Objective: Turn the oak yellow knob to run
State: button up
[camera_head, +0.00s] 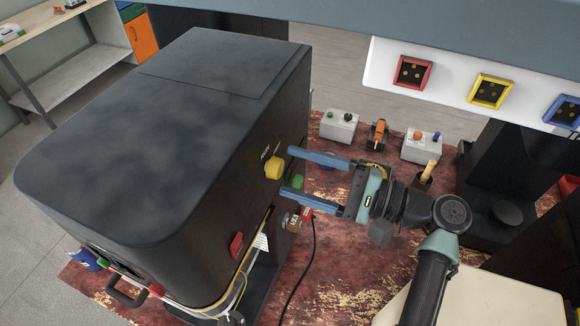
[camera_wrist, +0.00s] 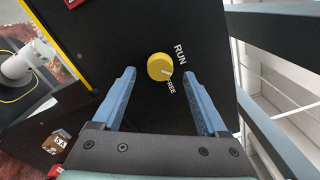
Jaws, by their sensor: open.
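The yellow knob (camera_head: 274,168) sits on the side of the black machine (camera_head: 190,215), and it shows near the middle of the wrist view (camera_wrist: 157,65). In the wrist view its white pointer line slants down to the right, toward the word FREE. The word RUN is printed above and to the right of it. My gripper (camera_head: 288,172) is open, with its two blue fingers pointing at the knob. In the wrist view the knob appears between the fingertips, with a gap on both sides. I cannot tell how far the tips are from the panel.
A green button (camera_head: 297,181) is near the lower finger, and a red part (camera_head: 236,245) is lower on the machine. Grey button boxes (camera_head: 339,128) (camera_head: 421,149) stand behind my gripper.

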jog(key=shift+x, duration=1)
jog(key=shift+c, duration=0.2)
grip_shut()
